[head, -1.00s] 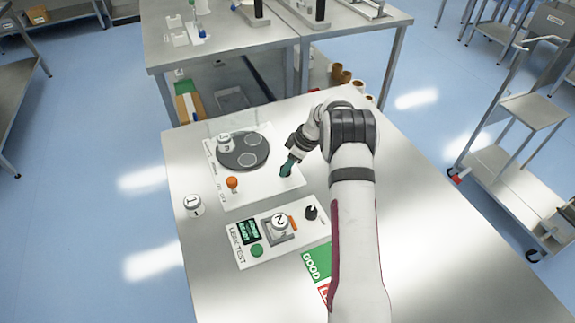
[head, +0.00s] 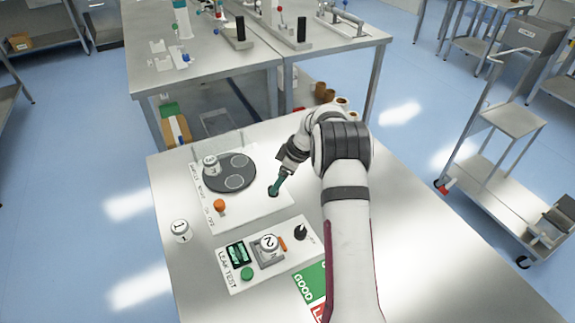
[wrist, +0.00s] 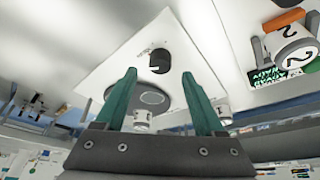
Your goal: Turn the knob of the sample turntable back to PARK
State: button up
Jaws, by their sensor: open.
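The sample turntable is a white panel (head: 249,205) with a dark round disc (head: 238,170). A white-capped jar (head: 210,163) stands on the disc. A black knob (wrist: 159,62) on the panel shows in the wrist view, between and just beyond my fingertips. A printed label beside it is too small to read. My gripper (head: 273,191) is over the panel's right part in the head view, and its fingers hide most of the knob there. The teal fingers (wrist: 159,74) are apart with nothing held between them. I cannot tell whether they touch the knob.
An orange knob (head: 219,205) stands at the panel's left front. The leak test panel (head: 282,264) lies in front, with jar 2 (head: 269,241), a black knob (head: 300,232) and a green button (head: 247,273). Jar 1 (head: 180,230) stands at the left. A green GOOD mat (head: 310,283) lies near my arm.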

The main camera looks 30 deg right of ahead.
jog(key=v, duration=1.2)
jog(key=s+a+r+m+g, duration=0.1)
jog(key=s+a+r+m, duration=0.3)
jog(key=s+a, duration=0.4)
jog(key=s+a+r+m+g, duration=0.1)
jog(key=s+a+r+m, duration=0.25)
jog(key=s+a, duration=0.45)
jog(key=s+a+f+m, duration=0.1)
jog(key=s+a+m, duration=0.2)
jog(key=s, duration=0.7)
jog(key=s+a+f+m+g+h, duration=0.1)
jog(key=s+a+f+m, duration=0.1)
jog(key=s, duration=0.7)
jog(key=shift+s+a+m, duration=0.35)
jog(key=shift+a+m, duration=0.15)
jog(key=shift+m, duration=0.65)
